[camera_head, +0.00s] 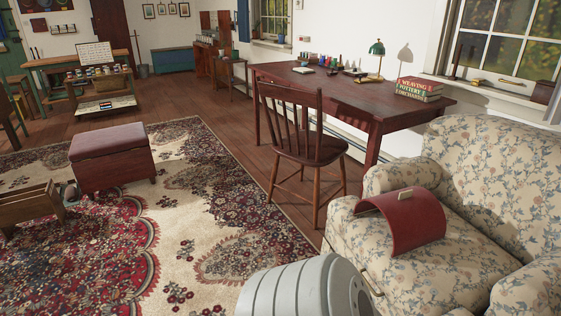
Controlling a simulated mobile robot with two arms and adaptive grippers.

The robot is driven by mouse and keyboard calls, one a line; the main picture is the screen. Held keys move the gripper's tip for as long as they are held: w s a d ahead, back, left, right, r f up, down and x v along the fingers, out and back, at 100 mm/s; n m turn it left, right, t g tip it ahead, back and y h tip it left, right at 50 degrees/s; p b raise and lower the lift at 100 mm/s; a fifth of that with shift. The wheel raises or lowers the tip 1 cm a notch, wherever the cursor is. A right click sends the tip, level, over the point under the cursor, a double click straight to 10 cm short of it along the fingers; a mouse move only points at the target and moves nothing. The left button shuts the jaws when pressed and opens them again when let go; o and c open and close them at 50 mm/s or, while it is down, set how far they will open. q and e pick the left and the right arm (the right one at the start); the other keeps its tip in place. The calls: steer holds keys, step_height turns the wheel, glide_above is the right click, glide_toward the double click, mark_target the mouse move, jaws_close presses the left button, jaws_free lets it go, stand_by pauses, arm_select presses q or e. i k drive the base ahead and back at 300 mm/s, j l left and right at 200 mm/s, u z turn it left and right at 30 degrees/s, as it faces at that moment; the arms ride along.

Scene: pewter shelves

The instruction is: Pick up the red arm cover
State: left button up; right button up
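The red arm cover (413,222) is a curved dark-red sheet with a small pale tab on its top edge. It lies arched on the front of the floral armchair (465,275), by the chair's left arm and seat. In the head view neither of my grippers shows. A grey ribbed rounded part, which looks like mine, fills the bottom middle, close to the chair's front.
A dark red desk (345,92) with books (420,89) and a green lamp (376,48) stands behind the chair. A wooden chair (308,150) is at the desk. A red ottoman (111,157) and wooden crate (27,205) sit left. Open rug (200,235) lies between.

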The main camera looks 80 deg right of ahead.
mark_target(415, 219)
steer(key=z, duration=3.45)
